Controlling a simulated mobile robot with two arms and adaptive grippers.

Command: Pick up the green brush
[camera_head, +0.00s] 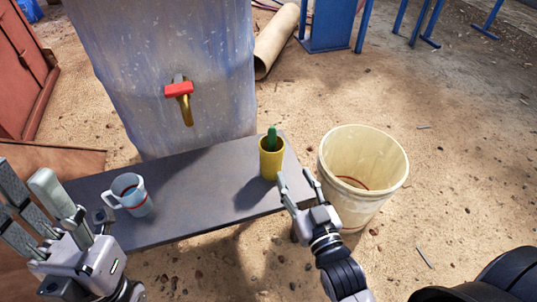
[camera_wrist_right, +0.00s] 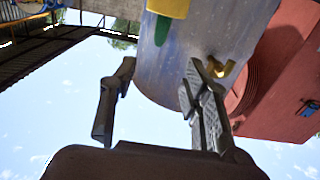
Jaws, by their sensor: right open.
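The green brush (camera_head: 272,138) stands upright in a yellow cup (camera_head: 271,163) near the right end of the grey bench; only its top shows above the rim. In the right wrist view, which looks upside down, the green brush (camera_wrist_right: 162,30) and yellow cup (camera_wrist_right: 168,8) appear near the top edge. My right gripper (camera_head: 294,176) is open and empty, just right of the cup and apart from it. Its fingers (camera_wrist_right: 155,95) also show in the wrist view. My left gripper (camera_head: 28,178) is open and empty at the left, beside the mug.
A light blue mug (camera_head: 131,194) stands on the grey bench (camera_head: 190,185) at the left. A cream bucket (camera_head: 362,205) stands on the ground just right of my right gripper. A tank with a red-handled tap (camera_head: 179,91) rises behind the bench.

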